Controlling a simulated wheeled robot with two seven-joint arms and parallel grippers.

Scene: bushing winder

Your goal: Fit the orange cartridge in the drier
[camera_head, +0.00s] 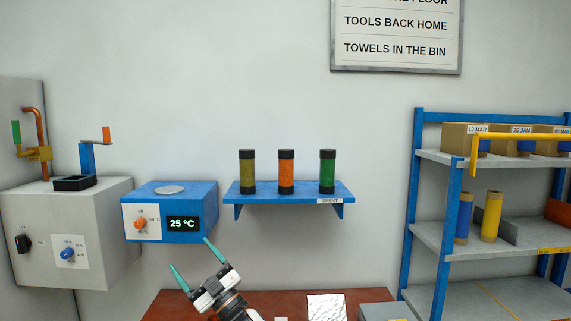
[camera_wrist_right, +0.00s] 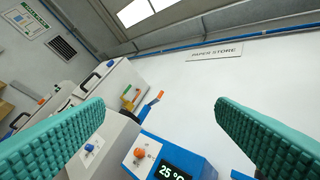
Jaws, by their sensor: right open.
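The orange cartridge (camera_head: 286,172), with black end caps, stands upright on a blue wall shelf (camera_head: 270,199) labelled SPENT. It is between an olive cartridge (camera_head: 247,172) and a green cartridge (camera_head: 327,172). No label names the drier; I cannot tell which unit it is. A grey box (camera_head: 100,233) at the left has a black socket (camera_head: 74,183), a blue bracket with a crank and copper pipe on it. My right gripper (camera_head: 190,258) is open and empty, low in front of the blue box and left of the shelf. My left gripper is not in view.
A blue box (camera_head: 200,228) with a 25 °C display hangs between the grey box and the shelf; it also shows in the right wrist view (camera_wrist_right: 195,152). A blue rack (camera_head: 412,220) with boxes and rolls stands at the right. A red-brown bench top (camera_head: 270,301) lies below.

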